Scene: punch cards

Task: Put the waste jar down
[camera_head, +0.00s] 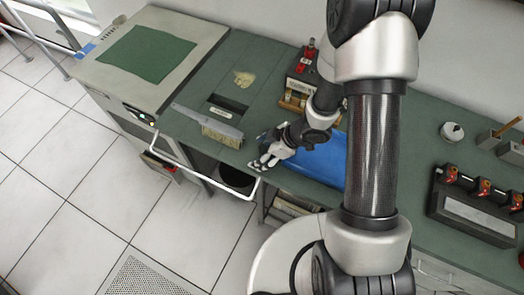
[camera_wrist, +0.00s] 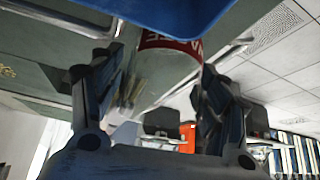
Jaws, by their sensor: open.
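The waste jar (camera_wrist: 168,42) shows in the wrist view as a clear body with a red label band, its white lettering partly in view and inverted in the picture. It lies between the two fingers of my gripper (camera_wrist: 160,68), which are apart on either side of it. I cannot tell whether either finger touches it. In the head view my gripper (camera_head: 264,164) is low at the front edge of the green desk (camera_head: 255,60), beside a blue surface (camera_head: 318,160). The jar cannot be made out clearly there.
A dark bin (camera_head: 236,180) stands under the desk edge, behind a white rail (camera_head: 205,178). A long metal piece (camera_head: 205,120) lies left of my gripper. Black devices (camera_head: 478,205) stand at the right.

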